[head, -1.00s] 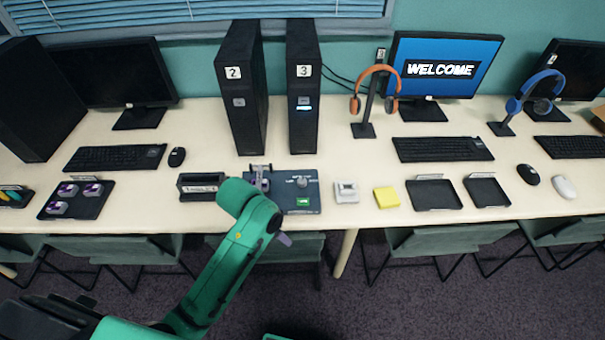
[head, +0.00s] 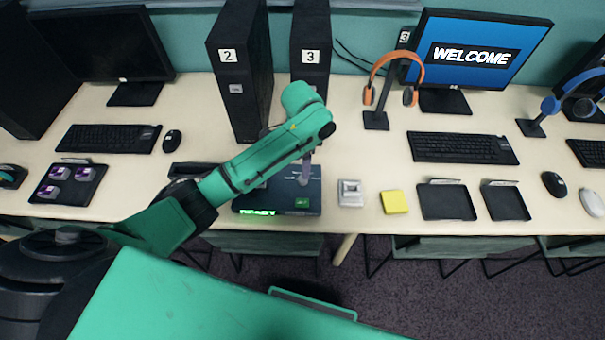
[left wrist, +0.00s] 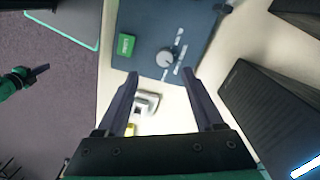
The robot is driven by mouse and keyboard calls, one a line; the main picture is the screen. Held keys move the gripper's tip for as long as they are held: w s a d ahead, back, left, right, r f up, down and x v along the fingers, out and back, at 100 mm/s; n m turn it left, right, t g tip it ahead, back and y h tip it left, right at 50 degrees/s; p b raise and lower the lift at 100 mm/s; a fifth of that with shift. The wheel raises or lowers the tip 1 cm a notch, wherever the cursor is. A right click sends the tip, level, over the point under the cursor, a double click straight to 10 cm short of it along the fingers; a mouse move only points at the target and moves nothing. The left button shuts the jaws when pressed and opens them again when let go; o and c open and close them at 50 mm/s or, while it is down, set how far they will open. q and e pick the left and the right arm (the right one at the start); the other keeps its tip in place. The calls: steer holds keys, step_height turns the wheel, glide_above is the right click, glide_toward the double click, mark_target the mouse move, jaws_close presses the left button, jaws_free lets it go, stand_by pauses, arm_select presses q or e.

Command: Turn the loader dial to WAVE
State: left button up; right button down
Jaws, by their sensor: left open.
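The loader (head: 275,199) is a dark blue-grey box at the table's front edge, with a lit green "READY" strip (head: 258,212) and a green button (head: 302,203). In the left wrist view its round grey dial (left wrist: 165,58) stands on the top panel (left wrist: 190,22), beside small pale labels too small to read. My left gripper (head: 304,178) is above the loader's right part, pointing down. In the left wrist view the open left gripper (left wrist: 159,73) has its fingertips to either side of the dial, with nothing held. My right gripper (left wrist: 38,71) shows small at the left edge there.
Computer towers 2 (head: 240,90) and 3 (head: 312,60) stand behind the loader. A small grey-white device (head: 350,193) and a yellow pad (head: 394,202) lie right of it. A black tray (head: 446,201) and an orange headset on a stand (head: 376,119) are farther right.

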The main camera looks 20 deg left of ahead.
mark_target(302, 180)
arm_select(q)
steer(key=f, duration=0.5)
steer(key=shift+w+f, duration=0.2)
steer(key=shift+w, duration=0.2)
steer(key=f, duration=0.3)
steer(key=shift+w+f, duration=0.1)
steer(key=shift+w, duration=0.2)
steer(key=shift+s+f, duration=0.1)
steer(key=shift+f, duration=0.1)
steer(key=shift+s, duration=0.1)
steer(key=shift+c, duration=0.3)
jaws_close()
arm_select(e)
steer(key=shift+w, duration=0.9)
